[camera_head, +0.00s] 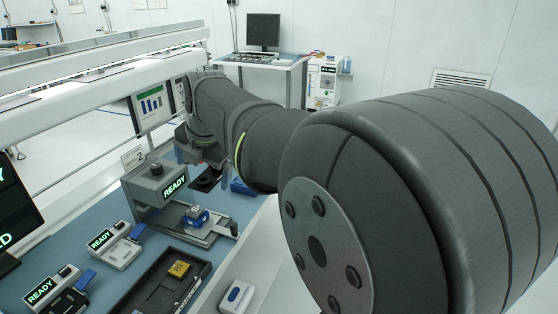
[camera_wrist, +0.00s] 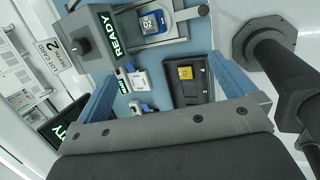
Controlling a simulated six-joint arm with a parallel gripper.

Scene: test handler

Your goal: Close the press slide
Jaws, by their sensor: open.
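The press (camera_head: 160,187) is a grey block with a lit READY display and a dark knob on top, on the blue bench. Its slide (camera_head: 200,233) is drawn out to the front right, carrying a blue device (camera_head: 197,214). A dark handle (camera_head: 234,229) is at the slide's outer end. In the wrist view the press (camera_wrist: 88,42) is upper left, the device (camera_wrist: 152,22) and slide at the top, the handle (camera_wrist: 203,10) near the top edge. My gripper (camera_wrist: 162,80) is open and empty, its blue fingers wide apart. It is apart from the handle. In the head view the fingers are not clear.
A dark tray (camera_head: 150,285) with a yellow part lies in front of the slide. Two small READY testers (camera_head: 112,245) (camera_head: 55,292) stand to the left. A white box (camera_head: 236,296) is at the front edge. A lot card stand (camera_head: 133,157) is behind the press.

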